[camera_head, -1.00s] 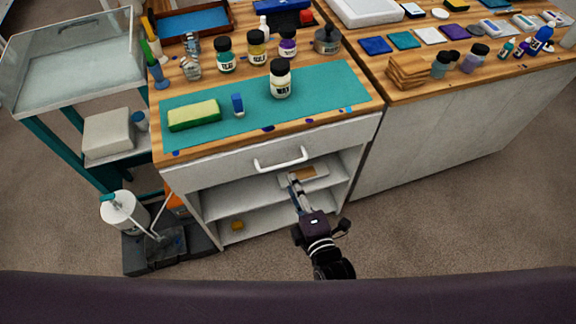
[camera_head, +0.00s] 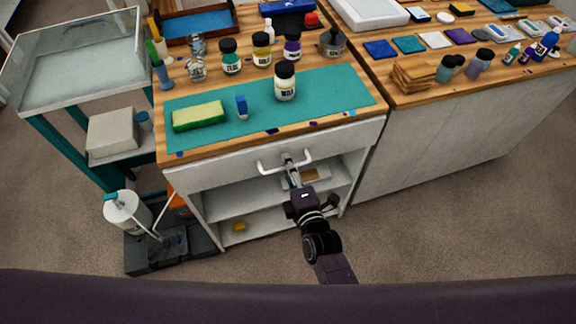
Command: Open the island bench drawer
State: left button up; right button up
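The island bench drawer (camera_head: 219,173) is a white front under the wooden top, and it looks closed. Its white bar handle (camera_head: 266,169) runs across the middle of the front. My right gripper (camera_head: 289,160) comes up from below, with its fingertips at the middle of the handle and covering part of it. I cannot tell whether the fingers are closed around the bar or only in front of it. My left gripper is not in view.
Open shelves (camera_head: 243,204) lie below the drawer. On the bench top a teal mat (camera_head: 330,91) holds a green-yellow sponge (camera_head: 199,116) and a jar (camera_head: 285,81). A glass-topped cart (camera_head: 77,60) stands left, a second bench (camera_head: 455,125) right.

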jog(key=shift+c, duration=0.5)
grip_shut()
jog(key=shift+s, duration=0.15)
jog(key=f+p+v, duration=0.2)
jog(key=p+v, duration=0.1)
jog(key=v, duration=0.6)
jog(key=f+p+v, duration=0.2)
jog(key=p+v, duration=0.1)
jog(key=v, duration=0.7)
jog(key=shift+s+d, duration=0.25)
jog(key=shift+s, duration=0.3)
